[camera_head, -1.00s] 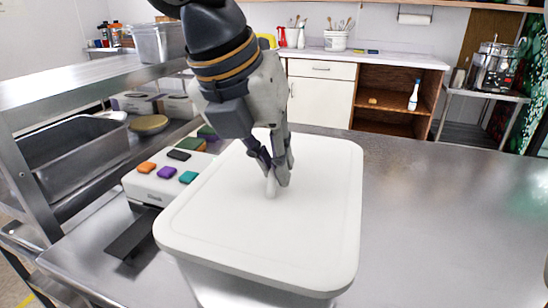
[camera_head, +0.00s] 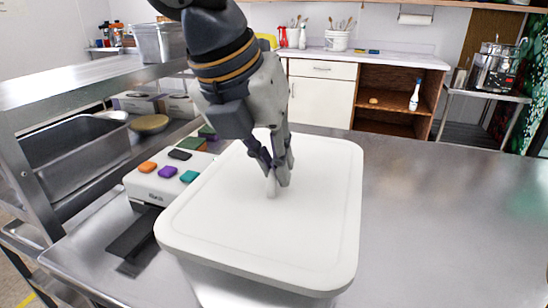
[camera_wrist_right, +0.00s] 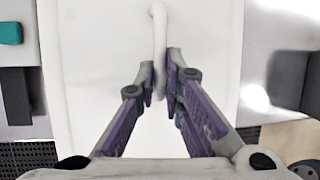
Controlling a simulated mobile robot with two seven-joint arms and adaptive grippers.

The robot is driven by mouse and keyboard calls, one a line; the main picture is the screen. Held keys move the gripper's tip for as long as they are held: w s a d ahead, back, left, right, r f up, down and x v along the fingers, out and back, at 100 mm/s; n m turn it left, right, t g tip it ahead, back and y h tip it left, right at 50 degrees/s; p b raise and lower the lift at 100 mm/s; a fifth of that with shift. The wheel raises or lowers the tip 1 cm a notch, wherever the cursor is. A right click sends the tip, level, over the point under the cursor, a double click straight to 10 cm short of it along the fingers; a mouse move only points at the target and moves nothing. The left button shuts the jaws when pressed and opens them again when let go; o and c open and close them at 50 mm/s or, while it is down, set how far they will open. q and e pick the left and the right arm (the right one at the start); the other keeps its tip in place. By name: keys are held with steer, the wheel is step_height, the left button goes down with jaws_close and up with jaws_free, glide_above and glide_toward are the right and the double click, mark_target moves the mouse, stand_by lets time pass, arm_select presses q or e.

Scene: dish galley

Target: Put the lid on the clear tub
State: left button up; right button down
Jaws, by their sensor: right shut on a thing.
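The white lid (camera_head: 312,235) is a large rounded rectangle in the middle of the head view, with a raised white handle at its centre. It lies over the tub (camera_head: 245,290), whose pale wall shows below the lid's near edge. I cannot tell whether the lid is fully seated on the rim. My right gripper (camera_head: 278,180) comes down from above and is shut on the lid's handle. In the right wrist view the two fingers (camera_wrist_right: 162,85) close on either side of the handle (camera_wrist_right: 159,35). My left gripper is not in view.
A white device (camera_head: 160,185) with coloured buttons stands just left of the lid. A metal shelf (camera_head: 90,80) with bins and a grey basin (camera_head: 75,150) fills the left side. The steel table (camera_head: 440,210) is clear on the right.

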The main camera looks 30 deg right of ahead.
steer(key=shift+f, duration=0.75)
stand_by(0.8)
steer(key=c, duration=1.6)
jaws_free()
steer(key=shift+c, duration=0.2)
steer(key=shift+r, duration=3.55)
